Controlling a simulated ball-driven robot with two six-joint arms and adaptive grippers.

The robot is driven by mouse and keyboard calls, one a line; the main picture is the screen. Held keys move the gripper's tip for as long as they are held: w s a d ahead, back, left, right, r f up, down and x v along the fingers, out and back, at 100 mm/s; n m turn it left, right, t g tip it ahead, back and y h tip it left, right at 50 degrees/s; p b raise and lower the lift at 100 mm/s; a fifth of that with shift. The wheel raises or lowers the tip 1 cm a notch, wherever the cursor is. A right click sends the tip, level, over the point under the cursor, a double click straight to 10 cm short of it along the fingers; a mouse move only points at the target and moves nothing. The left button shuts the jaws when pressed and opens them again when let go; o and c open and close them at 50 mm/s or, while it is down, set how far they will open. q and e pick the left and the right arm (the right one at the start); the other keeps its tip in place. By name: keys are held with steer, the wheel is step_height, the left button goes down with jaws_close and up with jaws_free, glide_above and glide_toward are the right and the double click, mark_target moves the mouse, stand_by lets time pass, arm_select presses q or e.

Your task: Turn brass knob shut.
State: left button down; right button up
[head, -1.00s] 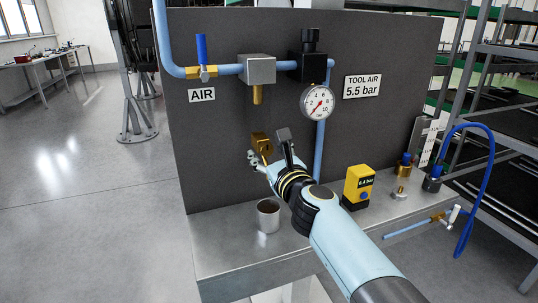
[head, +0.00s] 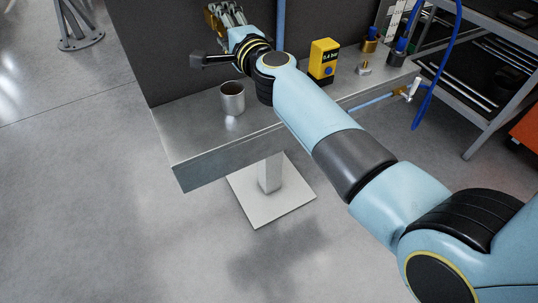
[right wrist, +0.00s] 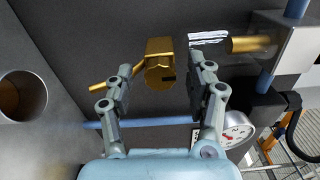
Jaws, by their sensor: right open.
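A brass fitting (right wrist: 160,66) with a short block body and a thin spout stands out from the dark panel. I take it for the brass knob. In the right wrist view it lies beyond and between the two fingers of my right gripper (right wrist: 158,88), with a gap on each side. The gripper is open and holds nothing. In the head view the right gripper (head: 231,15) is at the top edge, and the brass fitting (head: 212,16) shows partly beside its fingers. Whether the fingers touch it is unclear there. My left gripper is out of view.
A metal cup (head: 232,101) stands on the steel bench (head: 190,140) below the gripper.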

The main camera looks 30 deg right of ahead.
steer(key=s+n+p, duration=0.1)
steer(key=s+n, duration=1)
steer(key=n, duration=0.6)
steer(key=s+f+n+g+b, duration=0.1)
steer(key=s+f+g+b, duration=0.1)
steer(key=f, duration=1)
steer(key=s+f+n+g+b, duration=0.2)
steer(key=s+f, duration=0.3)
steer(key=f, duration=0.7)
steer(key=shift+s+d+f+y+b, duration=0.3)
steer(key=shift+d+f+b, duration=0.1)
steer(key=shift+b, duration=0.45)
